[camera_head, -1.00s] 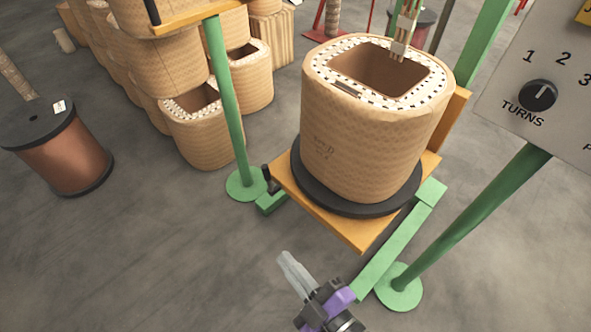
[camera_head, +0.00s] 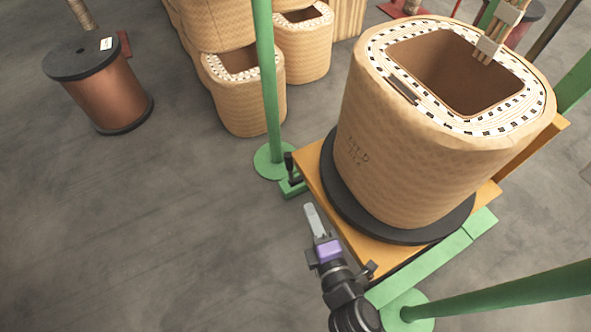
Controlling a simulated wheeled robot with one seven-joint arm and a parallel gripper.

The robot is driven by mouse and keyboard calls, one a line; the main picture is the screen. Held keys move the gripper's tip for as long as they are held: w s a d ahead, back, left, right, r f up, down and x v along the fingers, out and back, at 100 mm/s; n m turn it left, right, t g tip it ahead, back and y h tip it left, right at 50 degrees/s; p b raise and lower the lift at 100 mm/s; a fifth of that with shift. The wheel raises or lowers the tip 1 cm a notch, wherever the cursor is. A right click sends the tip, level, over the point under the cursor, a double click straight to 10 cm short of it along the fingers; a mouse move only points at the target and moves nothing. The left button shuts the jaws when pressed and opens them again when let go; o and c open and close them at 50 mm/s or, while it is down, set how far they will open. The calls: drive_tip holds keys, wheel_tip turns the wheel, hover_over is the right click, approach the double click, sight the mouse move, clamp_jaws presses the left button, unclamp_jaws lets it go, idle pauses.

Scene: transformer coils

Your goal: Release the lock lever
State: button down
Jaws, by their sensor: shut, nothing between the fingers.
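A small black lever (camera_head: 291,169) stands upright at the left corner of the orange platform (camera_head: 334,222), beside the base of a green post. I take it to be the lock lever. My gripper (camera_head: 313,212) is in front of the platform's near left edge, below the lever in the picture. Its fingers are shut and empty, and point up toward the lever. A clear gap shows between the fingertips and the lever. A large tan wrapped coil (camera_head: 375,150) stands on a black round turntable (camera_head: 335,190) on the platform.
A green post (camera_head: 267,80) rises behind the lever. Another green post (camera_head: 500,298) and a green base beam (camera_head: 430,262) lie to the right of my arm. A copper spool (camera_head: 108,95) and more coils (camera_head: 245,105) stand at the back left. The grey floor at left is clear.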

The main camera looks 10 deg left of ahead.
sight(290, 164)
drive_tip(key=x, duration=1.4)
drive_tip(key=shift+b, duration=0.4)
drive_tip(key=shift+a+r+p, duration=0.15)
drive_tip(key=shift+p, duration=0.15)
